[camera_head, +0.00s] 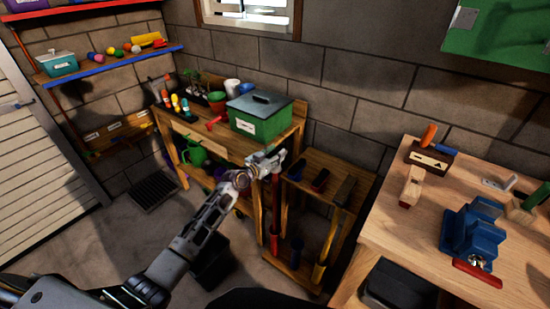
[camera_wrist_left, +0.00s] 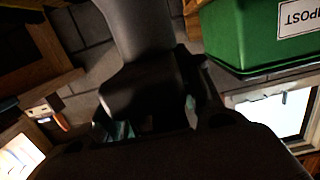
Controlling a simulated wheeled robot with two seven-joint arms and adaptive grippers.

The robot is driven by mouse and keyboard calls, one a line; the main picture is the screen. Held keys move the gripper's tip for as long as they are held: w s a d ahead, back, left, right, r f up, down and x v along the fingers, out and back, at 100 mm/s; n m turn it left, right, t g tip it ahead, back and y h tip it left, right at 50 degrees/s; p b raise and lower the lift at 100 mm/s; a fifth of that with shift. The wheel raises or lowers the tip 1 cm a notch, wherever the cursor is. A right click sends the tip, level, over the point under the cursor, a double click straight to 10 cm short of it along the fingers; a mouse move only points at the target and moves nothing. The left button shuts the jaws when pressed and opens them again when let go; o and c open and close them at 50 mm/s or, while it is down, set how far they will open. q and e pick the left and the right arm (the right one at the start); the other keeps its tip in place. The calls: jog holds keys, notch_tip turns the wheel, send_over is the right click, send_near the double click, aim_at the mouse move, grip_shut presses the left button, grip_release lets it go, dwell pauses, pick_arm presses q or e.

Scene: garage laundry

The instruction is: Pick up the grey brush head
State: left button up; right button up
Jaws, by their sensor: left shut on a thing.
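My left gripper (camera_head: 270,160) reaches in from the lower left and is above the left end of the wooden tool rack, close to the potting bench's right corner. It is shut on a grey piece that looks like the grey brush head (camera_wrist_left: 140,60), large between the fingers in the left wrist view. In the head view the gripper mostly hides this piece. A reddish upright handle (camera_head: 276,205) stands just below the gripper; I cannot tell whether it touches. My right gripper is not in view.
The wooden rack (camera_head: 355,165) holds several dark tool heads (camera_head: 321,180). A green compost bin (camera_head: 258,128) stands on the bench, close behind the gripper; it also shows in the left wrist view (camera_wrist_left: 245,35). A workbench (camera_head: 400,235) with a blue vise (camera_head: 470,232) is at right.

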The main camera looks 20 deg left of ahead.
pick_arm(q)
jog(key=shift+r, duration=0.65)
notch_tip(320, 180, up, 4)
jog(key=shift+r+p, duration=0.25)
jog(key=shift+p, duration=0.25)
notch_tip(320, 180, up, 3)
jog(key=shift+r, duration=0.65)
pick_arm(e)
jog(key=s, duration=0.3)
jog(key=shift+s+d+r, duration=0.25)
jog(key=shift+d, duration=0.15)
